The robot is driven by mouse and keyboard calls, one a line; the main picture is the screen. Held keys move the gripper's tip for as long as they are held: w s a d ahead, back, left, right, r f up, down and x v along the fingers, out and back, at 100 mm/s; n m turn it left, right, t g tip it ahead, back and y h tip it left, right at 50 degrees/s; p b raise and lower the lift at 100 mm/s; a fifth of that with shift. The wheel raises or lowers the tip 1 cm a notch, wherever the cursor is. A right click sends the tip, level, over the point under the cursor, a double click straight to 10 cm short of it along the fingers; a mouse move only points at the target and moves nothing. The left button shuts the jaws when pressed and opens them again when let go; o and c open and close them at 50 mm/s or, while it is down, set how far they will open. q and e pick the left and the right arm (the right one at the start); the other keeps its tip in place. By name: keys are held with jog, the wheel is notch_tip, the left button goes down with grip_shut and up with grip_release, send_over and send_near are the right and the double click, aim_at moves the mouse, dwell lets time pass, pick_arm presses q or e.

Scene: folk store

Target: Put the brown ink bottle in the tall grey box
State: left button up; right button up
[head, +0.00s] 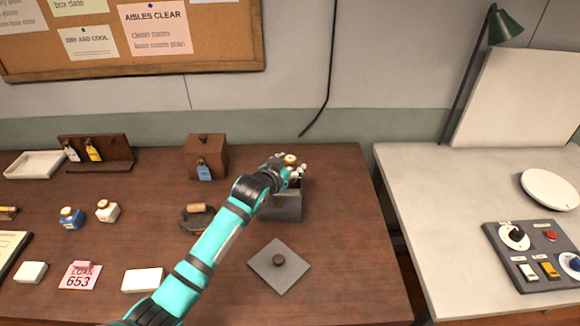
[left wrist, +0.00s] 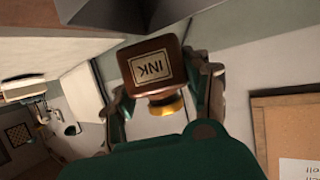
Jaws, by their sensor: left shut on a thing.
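The brown ink bottle (left wrist: 168,58) has a pale INK label and a yellow cap. It sits between the fingers of my left gripper (left wrist: 165,95), which is shut on it. In the head view my left gripper (head: 288,168) is over the tall grey box (head: 283,207), with the bottle's yellow cap (head: 290,159) showing at its top. The box stands open on the brown table; its opening is partly hidden by the gripper. I cannot tell how far the bottle is above the rim. My right gripper is not in view.
A grey lid (head: 280,266) with a dark knob lies in front of the box. A brown wooden box (head: 206,158) with a blue tag stands to its left. Blue (head: 71,218) and white (head: 108,211) bottles stand further left. A pale table (head: 430,210) is at right.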

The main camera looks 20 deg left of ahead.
pick_arm(q)
jog(key=shift+f, duration=0.6)
jog(key=shift+f, duration=0.6)
jog(key=o, duration=1.3)
